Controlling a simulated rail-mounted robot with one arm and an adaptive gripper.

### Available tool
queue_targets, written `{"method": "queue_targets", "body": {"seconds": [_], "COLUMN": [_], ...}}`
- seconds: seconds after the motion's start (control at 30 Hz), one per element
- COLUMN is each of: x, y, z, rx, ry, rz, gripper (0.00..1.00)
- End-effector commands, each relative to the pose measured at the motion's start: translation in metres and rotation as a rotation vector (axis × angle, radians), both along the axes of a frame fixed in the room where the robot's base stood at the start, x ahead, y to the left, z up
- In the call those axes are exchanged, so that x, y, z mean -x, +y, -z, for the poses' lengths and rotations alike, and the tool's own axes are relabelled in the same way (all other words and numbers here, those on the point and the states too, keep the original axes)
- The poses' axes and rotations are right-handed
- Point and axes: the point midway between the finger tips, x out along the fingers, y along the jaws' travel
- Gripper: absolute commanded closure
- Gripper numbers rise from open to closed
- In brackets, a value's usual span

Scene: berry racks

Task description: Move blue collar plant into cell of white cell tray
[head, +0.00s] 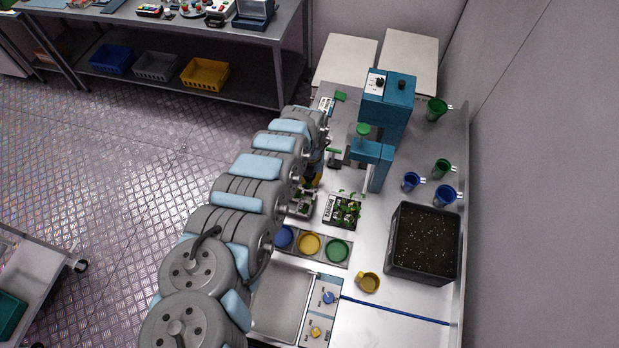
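A small tray (331,213) with white edges and dark cells stands mid-bench, with several green seedlings (348,207) in or over it. A second small greyish tray or holder (301,208) sits just left of it, partly hidden by my arm. I cannot make out a blue collar on any plant, nor tell which tray is the white cell tray. My gripper (312,181) is at the end of my arm, above and left of the seedling tray and mostly hidden by the arm. Its fingers and anything in them cannot be made out.
A teal press-like machine (386,100) stands behind. A black soil bin (391,258) and green and blue cups (445,195) are on the right. Blue, yellow and green round dishes (337,250), a tipped yellow cup (369,282) and a metal basin (280,300) lie in front.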

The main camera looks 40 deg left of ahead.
Motion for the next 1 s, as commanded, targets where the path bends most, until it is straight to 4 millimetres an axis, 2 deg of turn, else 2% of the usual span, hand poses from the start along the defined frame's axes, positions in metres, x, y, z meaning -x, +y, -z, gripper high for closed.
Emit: {"method": "queue_targets", "body": {"seconds": [1.0], "x": [0.0], "y": [0.0], "z": [0.069], "rx": [0.001], "ry": [0.001], "rz": [0.0], "gripper": [1.0]}}
